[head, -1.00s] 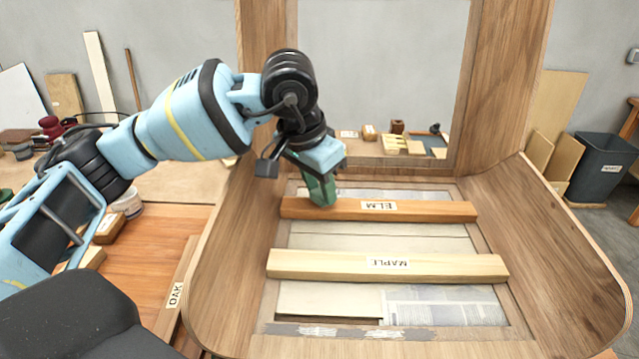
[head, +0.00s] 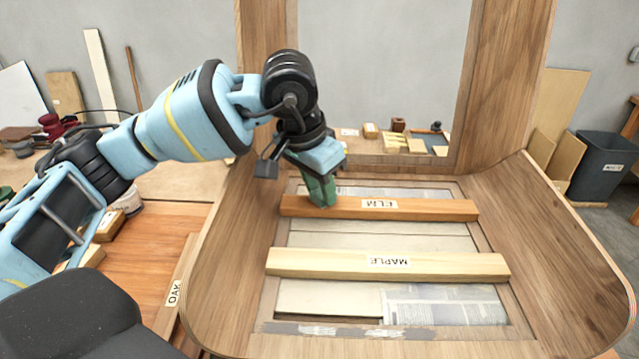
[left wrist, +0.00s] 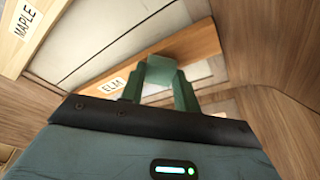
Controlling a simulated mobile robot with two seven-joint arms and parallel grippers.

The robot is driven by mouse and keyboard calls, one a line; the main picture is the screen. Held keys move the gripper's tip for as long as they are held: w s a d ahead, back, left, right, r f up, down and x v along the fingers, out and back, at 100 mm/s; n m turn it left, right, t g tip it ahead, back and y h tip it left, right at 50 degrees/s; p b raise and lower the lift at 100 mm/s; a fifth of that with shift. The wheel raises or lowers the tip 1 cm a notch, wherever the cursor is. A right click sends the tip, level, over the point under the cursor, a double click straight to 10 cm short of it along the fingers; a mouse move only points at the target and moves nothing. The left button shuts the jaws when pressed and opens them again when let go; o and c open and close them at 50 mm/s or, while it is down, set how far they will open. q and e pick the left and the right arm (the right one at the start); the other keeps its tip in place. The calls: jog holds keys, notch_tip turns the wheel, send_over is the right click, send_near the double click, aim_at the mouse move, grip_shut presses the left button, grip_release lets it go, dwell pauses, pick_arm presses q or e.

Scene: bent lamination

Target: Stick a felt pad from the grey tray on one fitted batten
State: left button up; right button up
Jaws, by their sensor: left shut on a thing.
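The elm batten (head: 440,209) lies across the frame's far part, and the maple batten (head: 330,263) lies nearer, parallel to it. My left gripper (head: 322,200) points down at the elm batten's left part. It is shut on a green piece that looks like a felt pad (left wrist: 161,70), held between its green fingertips. In the left wrist view the pad lies over the elm batten (left wrist: 205,42); whether it touches the wood I cannot tell. The maple batten's end also shows there (left wrist: 22,45). The grey tray is not clearly visible. My right gripper is not in view.
Curved wooden side walls (head: 570,245) rise left and right of the battens. An oak-labelled piece (head: 175,293) lies outside the left wall. Small blocks (head: 400,140) sit behind the opening. A dark bin (head: 600,165) stands at right.

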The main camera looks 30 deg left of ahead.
pick_arm(q)
jog(key=shift+f, duration=0.3)
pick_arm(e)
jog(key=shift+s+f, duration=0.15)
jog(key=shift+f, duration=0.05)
pick_arm(q)
jog(key=o, duration=0.9)
jog(key=shift+c, duration=0.2)
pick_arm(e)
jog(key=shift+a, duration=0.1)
pick_arm(q)
jog(key=shift+r+p, duration=0.4)
jog(key=shift+r, duration=1.35)
jog(key=shift+r+p, duration=0.4)
jog(key=shift+r, duration=1.4)
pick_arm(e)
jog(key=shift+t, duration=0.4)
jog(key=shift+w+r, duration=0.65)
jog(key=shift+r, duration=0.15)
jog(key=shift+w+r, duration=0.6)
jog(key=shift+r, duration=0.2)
